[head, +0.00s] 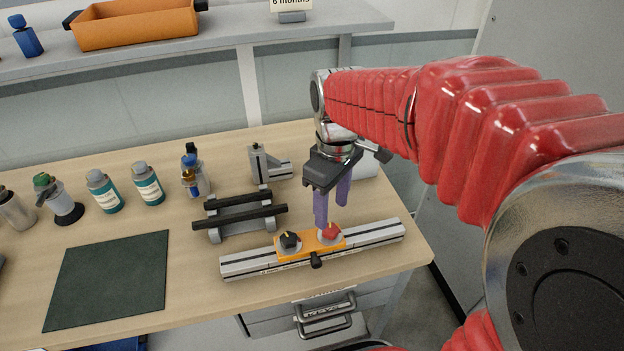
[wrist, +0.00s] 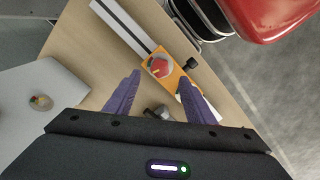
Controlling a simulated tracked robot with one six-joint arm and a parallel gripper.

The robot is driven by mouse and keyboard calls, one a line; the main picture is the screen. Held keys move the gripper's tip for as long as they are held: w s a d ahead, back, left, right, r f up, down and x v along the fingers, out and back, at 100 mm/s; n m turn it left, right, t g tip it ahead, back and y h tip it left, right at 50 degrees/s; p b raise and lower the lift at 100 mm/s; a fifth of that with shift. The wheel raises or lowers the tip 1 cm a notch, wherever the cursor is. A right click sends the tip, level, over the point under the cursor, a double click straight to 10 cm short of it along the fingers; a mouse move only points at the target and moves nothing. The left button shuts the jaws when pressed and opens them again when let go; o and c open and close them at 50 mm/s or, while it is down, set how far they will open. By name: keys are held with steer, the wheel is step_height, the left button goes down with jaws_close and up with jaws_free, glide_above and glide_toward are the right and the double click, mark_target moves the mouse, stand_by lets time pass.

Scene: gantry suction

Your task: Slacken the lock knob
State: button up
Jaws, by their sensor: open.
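An orange carriage (head: 309,243) sits on a pale metal rail (head: 375,234) near the front right of the bench. On top are a black knob (head: 290,240) and a red knob (head: 331,232); a small black side knob (head: 316,261) sticks out at its front. No label tells which one is the lock knob. My gripper (head: 332,216) points down with purple fingers apart, just above the red knob, nothing between them. In the wrist view the red knob (wrist: 159,68) shows between the fingertips (wrist: 161,77), on the orange carriage (wrist: 181,76). Contact cannot be told.
A dark two-bar stand (head: 240,213) is left of my gripper, behind the rail. A grey bracket (head: 268,165) stands further back. Bottles (head: 148,184) line the left side. A dark mat (head: 110,280) lies at front left. The bench's right edge is close to the rail's end.

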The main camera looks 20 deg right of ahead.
mark_target(330, 228)
step_height(330, 228, down, 6)
stand_by(0.4)
steer(key=shift+c, duration=0.4)
steer(key=c, duration=0.9)
steer(key=shift+a, duration=0.15)
steer(key=shift+c, duration=0.4)
